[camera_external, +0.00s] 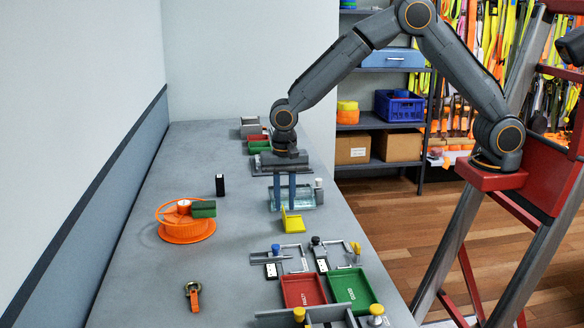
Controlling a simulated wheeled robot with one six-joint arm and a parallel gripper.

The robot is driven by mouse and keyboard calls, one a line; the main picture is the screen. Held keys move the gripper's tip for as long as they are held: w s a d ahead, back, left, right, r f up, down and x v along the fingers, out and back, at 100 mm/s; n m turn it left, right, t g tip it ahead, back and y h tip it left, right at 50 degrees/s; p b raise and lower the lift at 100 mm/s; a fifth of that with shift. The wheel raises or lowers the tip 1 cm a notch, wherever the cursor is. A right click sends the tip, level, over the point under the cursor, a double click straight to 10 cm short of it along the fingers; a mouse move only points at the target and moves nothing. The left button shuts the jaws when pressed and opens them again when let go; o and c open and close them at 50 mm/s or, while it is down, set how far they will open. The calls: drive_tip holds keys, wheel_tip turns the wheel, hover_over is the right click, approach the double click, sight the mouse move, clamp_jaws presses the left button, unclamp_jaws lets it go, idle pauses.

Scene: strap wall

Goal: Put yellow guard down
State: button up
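The yellow guard (293,222) is a small bent piece on the grey bench, near the middle, with a flat part and a raised part at its left. My gripper (284,203) points straight down just above and behind it in the picture. Its two blue-grey fingers stand apart with a visible gap and nothing seen between them. The fingertips end close to the guard's raised part; I cannot tell whether they touch it. A clear tray-like fixture (309,196) sits by the fingers and is partly covered by them.
An orange reel (187,231) and a black cylinder (220,185) stand to the left. A red tray (303,291) and a green tray (352,289) lie in front, with clamp fixtures behind them. An orange-tabbed buckle (194,297) lies front left. The bench between is clear.

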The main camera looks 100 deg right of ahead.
sight(284, 214)
wheel_tip(284, 214, up, 7)
drive_tip(key=b, duration=0.2)
drive_tip(key=s+a+f+n, duration=0.1)
drive_tip(key=s+a+n, duration=0.2)
drive_tip(key=s+n, duration=0.3)
drive_tip(key=s+a+f+n, duration=0.2)
drive_tip(key=s+n, duration=0.4)
drive_tip(key=s, duration=0.6)
drive_tip(key=s+a+f+n+t, duration=0.1)
drive_tip(key=s+a+n, duration=0.3)
drive_tip(key=s, duration=0.5)
drive_tip(key=shift+f+n, duration=0.6)
drive_tip(key=shift+n, duration=0.4)
